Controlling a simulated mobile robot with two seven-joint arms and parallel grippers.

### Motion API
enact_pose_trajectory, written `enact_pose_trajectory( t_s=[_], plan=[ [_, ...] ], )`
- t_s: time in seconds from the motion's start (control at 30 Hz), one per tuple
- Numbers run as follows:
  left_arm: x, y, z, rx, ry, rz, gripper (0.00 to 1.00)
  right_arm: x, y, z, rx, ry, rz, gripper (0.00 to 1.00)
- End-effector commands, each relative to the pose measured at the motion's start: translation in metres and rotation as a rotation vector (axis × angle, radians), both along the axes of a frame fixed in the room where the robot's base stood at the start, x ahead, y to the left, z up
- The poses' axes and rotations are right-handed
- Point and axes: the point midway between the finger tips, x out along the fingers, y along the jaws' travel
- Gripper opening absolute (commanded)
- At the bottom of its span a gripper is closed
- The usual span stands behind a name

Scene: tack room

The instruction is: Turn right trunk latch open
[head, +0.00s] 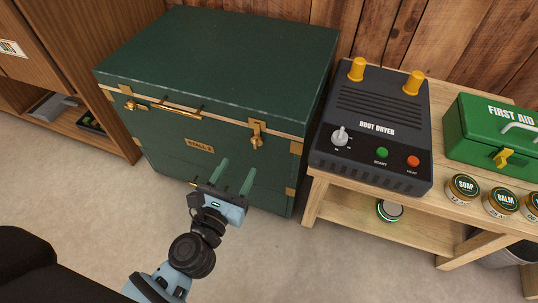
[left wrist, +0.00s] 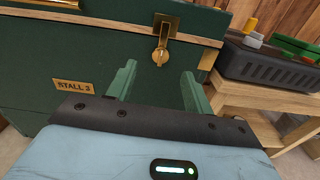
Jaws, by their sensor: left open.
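The dark green trunk (head: 215,60) stands closed on the floor, with brass corners and a "STALL 3" plate. Its right latch (head: 257,135) is a brass plate with a round-ended piece hanging down. In the left wrist view the right latch (left wrist: 161,50) shows just beyond and between my fingers. The left latch (head: 132,105) is near the trunk's left front corner. My left gripper (head: 235,178) is open and empty, in front of the trunk and below the right latch; its green fingers (left wrist: 158,85) point towards the trunk, apart from the latch. My right gripper is not in view.
A wooden bench (head: 318,203) stands right of the trunk, bearing a boot dryer (head: 370,115), a green first aid box (head: 490,135) and several round tins. A wooden cabinet (head: 75,55) stands at the left. The floor in front of the trunk is clear.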

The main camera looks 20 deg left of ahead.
Motion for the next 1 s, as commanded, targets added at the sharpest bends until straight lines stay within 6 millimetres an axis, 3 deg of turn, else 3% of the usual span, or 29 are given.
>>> enact_pose_trajectory(
  t_s=[0.03,0.1,0.47,1.0],
  plan=[
    [0.003,0.0,-0.011,-0.023,0.004,0.003,0.52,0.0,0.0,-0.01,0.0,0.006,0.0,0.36],
    [0.006,0.001,-0.013,-0.044,0.004,0.006,0.52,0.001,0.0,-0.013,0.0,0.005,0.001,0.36],
    [0.013,0.001,-0.012,-0.058,0.002,0.008,0.52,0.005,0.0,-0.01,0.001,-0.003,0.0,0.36],
    [0.078,-0.002,-0.013,-0.055,0.003,0.007,0.52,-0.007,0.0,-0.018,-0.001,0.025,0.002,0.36]
  ],
)
